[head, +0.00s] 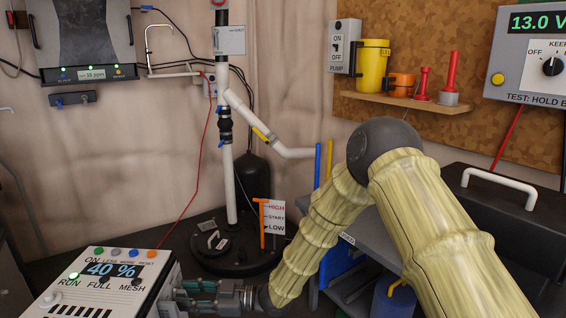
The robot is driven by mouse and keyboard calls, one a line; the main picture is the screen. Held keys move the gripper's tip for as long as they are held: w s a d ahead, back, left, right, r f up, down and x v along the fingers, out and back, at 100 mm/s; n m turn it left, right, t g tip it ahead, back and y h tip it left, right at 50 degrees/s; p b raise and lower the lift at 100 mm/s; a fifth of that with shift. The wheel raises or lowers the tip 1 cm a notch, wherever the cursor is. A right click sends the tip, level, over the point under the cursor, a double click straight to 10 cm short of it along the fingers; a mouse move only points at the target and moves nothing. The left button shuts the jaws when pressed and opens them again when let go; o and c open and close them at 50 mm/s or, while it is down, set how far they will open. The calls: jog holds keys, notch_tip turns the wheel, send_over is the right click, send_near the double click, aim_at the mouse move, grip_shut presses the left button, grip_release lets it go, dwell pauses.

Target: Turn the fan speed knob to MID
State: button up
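No knob marked as fan speed or MID can be made out in the head view. The white control box (98,262) at the lower left shows 40 % and the words RUN, FULL and MESH; its lower part is cut off by the picture edge. My gripper (190,294) is low, beside the right side of this box. Its fingertips are too dark and crowded to tell whether they are open or shut, or touching the box. A black rotary knob (551,67) sits on the grey meter box (505,76) at the upper right, with OFF and a cut-off KEE... label.
A black tank (253,188) with white pipes stands behind my gripper, with an orange lever (262,222) beside a HIGH, START, LOW plate (275,222). A pump switch (343,47) and a wooden shelf (395,101) with cups are on the back wall. My arm covers the lower middle right.

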grip_shut()
jog(key=shift+m+p, duration=1.4)
jog(key=shift+p, duration=0.5)
jog(key=shift+o, duration=0.6)
grip_release()
jog(key=d+p, duration=0.1)
jog(key=d, duration=0.6)
jog(key=shift+p, duration=0.35)
